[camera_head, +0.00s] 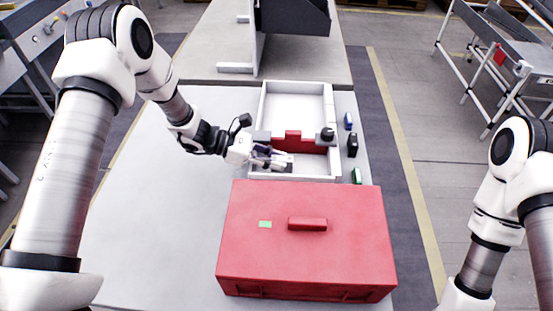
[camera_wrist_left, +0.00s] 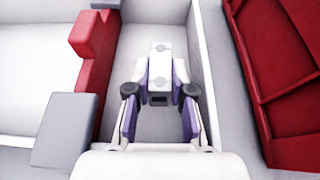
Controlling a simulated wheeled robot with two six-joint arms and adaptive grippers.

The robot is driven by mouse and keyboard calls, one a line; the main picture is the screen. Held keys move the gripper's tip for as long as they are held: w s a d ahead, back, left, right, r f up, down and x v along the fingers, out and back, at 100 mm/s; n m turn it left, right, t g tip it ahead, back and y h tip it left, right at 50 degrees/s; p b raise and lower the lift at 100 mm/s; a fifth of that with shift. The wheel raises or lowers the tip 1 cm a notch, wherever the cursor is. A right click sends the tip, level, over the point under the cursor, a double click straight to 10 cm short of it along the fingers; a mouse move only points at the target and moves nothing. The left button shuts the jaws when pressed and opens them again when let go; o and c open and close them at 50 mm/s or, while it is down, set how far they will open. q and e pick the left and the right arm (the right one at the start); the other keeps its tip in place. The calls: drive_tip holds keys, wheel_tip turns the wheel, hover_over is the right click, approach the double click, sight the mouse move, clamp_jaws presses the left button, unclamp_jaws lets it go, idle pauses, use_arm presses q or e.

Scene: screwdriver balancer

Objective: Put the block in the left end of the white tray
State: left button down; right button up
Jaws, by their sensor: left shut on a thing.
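The white tray (camera_head: 261,105) lies beyond the red case. It has a large far compartment and a narrow near one, parted by a red divider (camera_head: 293,141). The divider also shows in the left wrist view (camera_wrist_left: 92,80). My left gripper (camera_head: 270,158) reaches in from the left, over the near compartment. Its fingers are shut on a pale block (camera_wrist_left: 160,62), which shows between the fingertips in the left wrist view. The block is within the outline of the near compartment; I cannot tell whether it touches the floor. My right gripper is out of view.
A red case (camera_head: 305,250) with a handle stands just in front of the tray. A grey block (camera_head: 262,137) and a dark knob (camera_head: 327,134) sit at the divider's ends. Small blue, black and green items lie right of the tray. The table's left part is clear.

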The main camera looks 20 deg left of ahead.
use_arm(q)
drive_tip(key=shift+f, duration=0.45)
drive_tip(key=c, duration=1.3)
unclamp_jaws()
drive_tip(key=shift+r, duration=0.2)
drive_tip(key=v, duration=1.2)
drive_tip(key=shift+b, duration=0.3)
